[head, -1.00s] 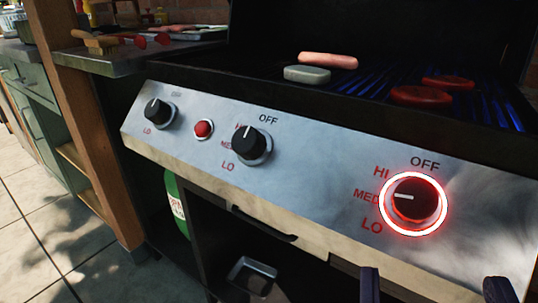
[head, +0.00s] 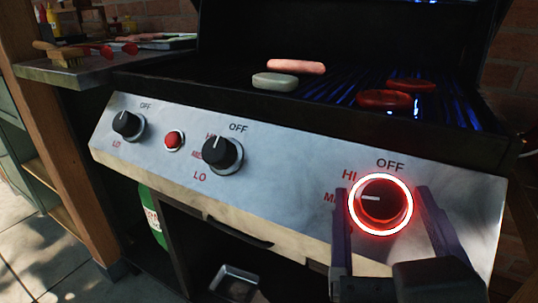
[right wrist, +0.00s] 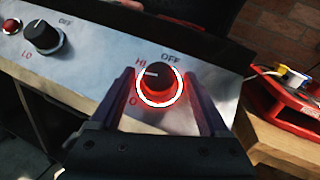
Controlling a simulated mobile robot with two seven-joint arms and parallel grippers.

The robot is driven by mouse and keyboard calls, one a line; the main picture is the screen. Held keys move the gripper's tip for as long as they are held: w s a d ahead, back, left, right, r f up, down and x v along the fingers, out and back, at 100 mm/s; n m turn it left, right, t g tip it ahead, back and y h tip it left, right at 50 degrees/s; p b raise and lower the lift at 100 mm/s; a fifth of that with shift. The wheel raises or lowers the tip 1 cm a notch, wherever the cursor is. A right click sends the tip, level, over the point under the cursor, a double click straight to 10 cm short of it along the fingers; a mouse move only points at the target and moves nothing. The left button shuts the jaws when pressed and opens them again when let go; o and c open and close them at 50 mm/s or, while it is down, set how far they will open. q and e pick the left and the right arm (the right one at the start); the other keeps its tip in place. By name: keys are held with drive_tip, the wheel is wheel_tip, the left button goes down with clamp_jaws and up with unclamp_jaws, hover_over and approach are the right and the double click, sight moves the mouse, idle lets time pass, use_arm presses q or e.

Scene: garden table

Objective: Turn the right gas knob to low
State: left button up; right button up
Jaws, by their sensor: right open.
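The right gas knob (head: 380,199) is black with a white pointer line and a glowing red-and-white ring around it. Its pointer faces left, near the MED mark in the head view. OFF is printed above it and HI to its upper left; LO is hidden behind my finger. My right gripper (head: 384,199) is open, its two dark fingers on either side of the knob. The right wrist view also shows the knob (right wrist: 159,77) between the open fingers (right wrist: 162,82). I cannot tell whether the fingers touch it. My left gripper is not in view.
The middle knob (head: 222,153), the red button (head: 174,141) and the left knob (head: 128,124) sit along the panel. Sausages and patties (head: 384,99) lie on the grill above blue flames. A side shelf (head: 70,72) holds utensils. A red object (right wrist: 290,105) stands at right on wood.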

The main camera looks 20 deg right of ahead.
clamp_jaws()
drive_tip(key=shift+r+n+y+p, duration=0.25)
drive_tip(key=shift+n+y+p, duration=0.3)
drive_tip(key=shift+p, duration=0.3)
drive_tip(key=n+y+p, duration=0.1)
drive_tip(key=n+p, duration=0.1)
drive_tip(key=n+y+p, duration=0.2)
drive_tip(key=p, duration=0.1)
drive_tip(key=n+y+p, duration=0.1)
drive_tip(key=n+p, duration=0.1)
drive_tip(key=shift+s+d+r+n+t+y, duration=0.1)
drive_tip(key=shift+d+r+n+t+y, duration=0.15)
drive_tip(key=shift+t+y, duration=0.15)
drive_tip(key=shift+f+n+g+y+p, duration=0.2)
drive_tip(key=shift+n+g+y+p, duration=0.1)
drive_tip(key=shift+n+y+p, duration=0.75)
drive_tip(key=shift+p, duration=0.35)
unclamp_jaws()
drive_tip(key=shift+f, duration=0.1)
